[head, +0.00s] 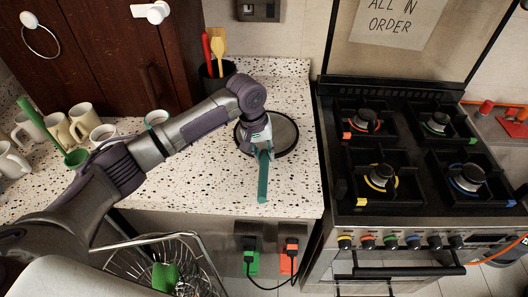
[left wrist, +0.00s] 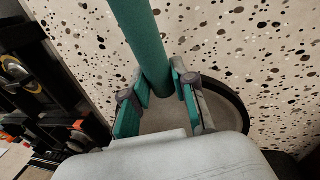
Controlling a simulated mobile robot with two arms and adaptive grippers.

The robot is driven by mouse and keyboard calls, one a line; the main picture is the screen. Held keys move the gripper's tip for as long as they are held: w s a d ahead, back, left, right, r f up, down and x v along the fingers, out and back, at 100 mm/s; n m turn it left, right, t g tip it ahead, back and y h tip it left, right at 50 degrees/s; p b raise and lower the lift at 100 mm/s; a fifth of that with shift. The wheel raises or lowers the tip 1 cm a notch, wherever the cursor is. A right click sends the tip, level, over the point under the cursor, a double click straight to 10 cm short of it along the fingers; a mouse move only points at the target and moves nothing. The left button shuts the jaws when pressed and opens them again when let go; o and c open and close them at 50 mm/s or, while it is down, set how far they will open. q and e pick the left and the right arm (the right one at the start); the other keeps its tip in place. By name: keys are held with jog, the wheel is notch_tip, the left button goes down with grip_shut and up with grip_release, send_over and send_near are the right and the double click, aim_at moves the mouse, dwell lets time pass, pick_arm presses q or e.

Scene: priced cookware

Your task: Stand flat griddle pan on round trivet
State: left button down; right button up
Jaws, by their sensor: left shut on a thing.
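The flat griddle pan (head: 284,134) is a round grey disc with a dark rim and a teal handle (head: 263,182). It is on or just above the speckled counter, handle toward the front edge; I cannot tell if it touches. My left gripper (head: 261,150) is shut on the handle near the disc. In the left wrist view, the fingers (left wrist: 160,92) flank the teal handle, with the grey disc and dark rim (left wrist: 236,103) behind, partly hidden by my gripper. I cannot make out a separate round trivet; any part under the pan is hidden. My right gripper is not in view.
A black stove (head: 408,150) stands right of the counter (head: 215,185). A dark utensil pot (head: 217,72) stands behind the pan. Several mugs (head: 84,116) stand at left under my arm. A wire rack (head: 130,262) is below, at the front. The counter around the handle is clear.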

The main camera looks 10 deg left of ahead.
pick_arm(q)
jog(key=c, duration=0.9)
grip_release()
jog(key=shift+f, duration=0.1)
jog(key=r, duration=0.4)
jog(key=a+r+b, duration=0.1)
jog(key=r, duration=0.3)
jog(key=a+r, duration=0.1)
jog(key=r, duration=0.3)
jog(key=shift+s, duration=0.35)
